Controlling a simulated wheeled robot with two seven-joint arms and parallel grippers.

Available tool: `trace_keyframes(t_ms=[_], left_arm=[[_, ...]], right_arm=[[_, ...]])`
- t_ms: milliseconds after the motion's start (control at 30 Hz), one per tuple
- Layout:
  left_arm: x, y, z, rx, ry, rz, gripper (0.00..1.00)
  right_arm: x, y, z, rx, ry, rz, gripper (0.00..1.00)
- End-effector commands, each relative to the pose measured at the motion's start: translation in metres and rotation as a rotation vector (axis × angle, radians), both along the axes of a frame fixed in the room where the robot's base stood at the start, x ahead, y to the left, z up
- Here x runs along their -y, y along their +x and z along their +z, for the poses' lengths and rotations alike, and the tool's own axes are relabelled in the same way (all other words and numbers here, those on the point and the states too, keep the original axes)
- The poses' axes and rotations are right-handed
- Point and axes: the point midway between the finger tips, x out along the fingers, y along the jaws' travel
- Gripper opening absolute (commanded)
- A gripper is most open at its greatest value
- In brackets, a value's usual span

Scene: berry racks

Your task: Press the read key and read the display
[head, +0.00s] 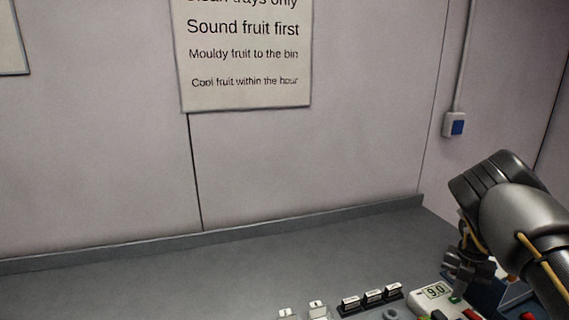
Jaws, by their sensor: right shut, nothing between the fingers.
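A small white meter with a display (436,291) stands at the lower right of the head view. Its display reads "9.0". Coloured keys, one green (454,299) and one red (472,314), show near it, partly cut off by the lower edge. I cannot tell which one is the read key. My right gripper (466,268) is shut and empty, just right of the display. I cannot tell whether it touches anything. My left gripper is out of view.
Several black blocks with white labels (373,297) and white labelled pieces (318,309) stand left of the meter. A blue container (486,292) is under my right arm. The grey counter (200,285) is clear on the left. A sign (245,55) hangs on the wall.

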Motion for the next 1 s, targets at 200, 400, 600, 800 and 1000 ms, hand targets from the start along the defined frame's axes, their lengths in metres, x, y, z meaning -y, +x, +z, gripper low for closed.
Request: trace_keyframes(t_ms=[200,400,600,800,1000], left_arm=[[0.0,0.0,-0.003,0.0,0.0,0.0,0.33],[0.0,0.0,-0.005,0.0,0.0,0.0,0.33],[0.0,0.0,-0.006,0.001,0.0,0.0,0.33],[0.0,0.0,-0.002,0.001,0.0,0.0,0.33],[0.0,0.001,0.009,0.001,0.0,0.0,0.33]], right_arm=[[0.0,0.0,-0.005,0.0,0.0,0.0,0.0],[0.0,0.0,-0.009,0.0,0.0,0.0,0.0],[0.0,0.0,-0.01,0.0,0.0,0.0,0.0],[0.0,0.0,-0.006,0.0,0.0,0.0,0.0],[0.0,0.0,0.01,0.0,0.0,0.0,0.0]])
